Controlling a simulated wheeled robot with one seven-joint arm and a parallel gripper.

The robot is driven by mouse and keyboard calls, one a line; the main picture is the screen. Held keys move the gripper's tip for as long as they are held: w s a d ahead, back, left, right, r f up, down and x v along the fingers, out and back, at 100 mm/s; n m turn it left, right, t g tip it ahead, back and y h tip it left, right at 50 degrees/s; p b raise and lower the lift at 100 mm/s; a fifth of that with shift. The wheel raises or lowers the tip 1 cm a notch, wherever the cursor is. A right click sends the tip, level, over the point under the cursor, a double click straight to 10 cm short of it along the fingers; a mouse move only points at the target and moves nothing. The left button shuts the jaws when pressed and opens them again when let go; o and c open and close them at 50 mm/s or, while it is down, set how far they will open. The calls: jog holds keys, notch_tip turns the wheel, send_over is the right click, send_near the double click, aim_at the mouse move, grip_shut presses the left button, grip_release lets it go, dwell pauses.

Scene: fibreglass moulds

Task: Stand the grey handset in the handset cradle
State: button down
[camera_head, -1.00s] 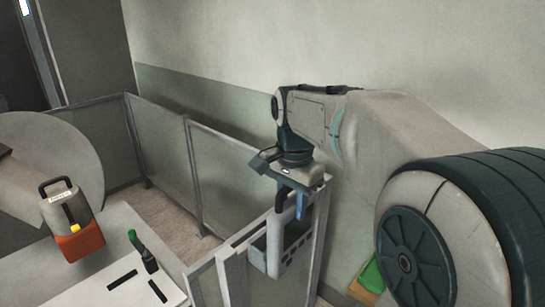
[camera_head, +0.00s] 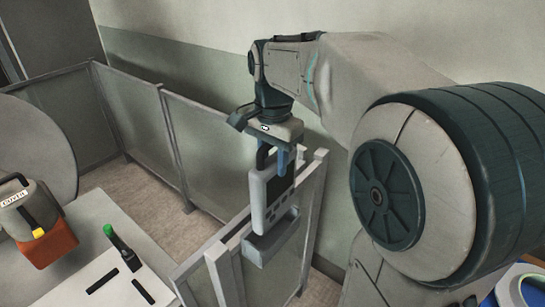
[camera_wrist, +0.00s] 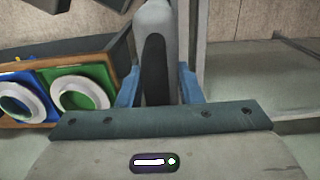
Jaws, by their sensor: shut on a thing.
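The grey handset (camera_head: 259,203) hangs nearly upright, with a dark screen and a dark loop at its top. My gripper (camera_head: 283,160) has blue fingers, shut on the handset's upper part. In the wrist view the handset (camera_wrist: 155,18) shows as a grey body with a dark strip between the blue fingers (camera_wrist: 158,88). A grey ledge-like holder, apparently the handset cradle (camera_head: 270,244), is on the partition right under the handset. The handset's lower end overlaps it in the picture. I cannot tell whether the end is inside it or just above.
Partition panels (camera_head: 205,140) run behind and beside the cradle. A white table (camera_head: 75,285) at left holds a green-capped tool (camera_head: 122,246) and black strips. An orange-based device (camera_head: 47,245) is at far left. The wrist view shows a wooden box (camera_wrist: 117,60) with blue and green panels.

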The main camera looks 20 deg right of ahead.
jog(key=shift+f+b, duration=3.15)
jog(key=shift+f, duration=1.1)
jog(key=c, duration=0.9)
grip_release()
notch_tip(320, 180, up, 14)
jog(key=shift+f, duration=0.1)
